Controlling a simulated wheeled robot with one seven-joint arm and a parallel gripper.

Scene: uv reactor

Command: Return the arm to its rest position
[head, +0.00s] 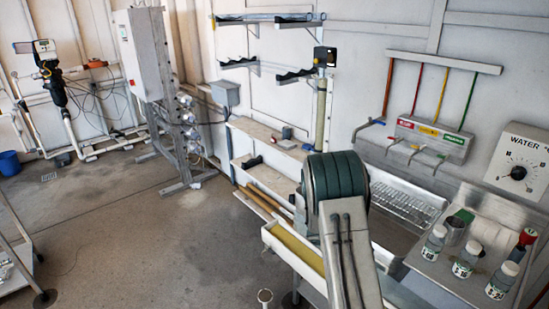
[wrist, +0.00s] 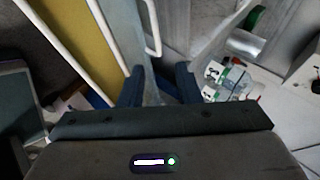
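My arm rises in the lower middle of the head view, with a dark green ribbed joint (head: 335,180) and a grey link (head: 350,260) below it. My gripper cannot be made out in the head view. In the wrist view, the two dark blue fingers of my gripper (wrist: 160,85) stand apart, with a gap between them. I see nothing held in the gap. The fingers point toward a pale surface beyond them, whose distance I cannot tell.
A counter on the right holds several labelled bottles (head: 465,260) and a metal cup (head: 454,231). A water dial panel (head: 520,160) and coloured taps (head: 430,138) are on the wall. A long trough with a yellow inside (head: 298,248) runs beside my arm. Open floor (head: 150,240) lies left.

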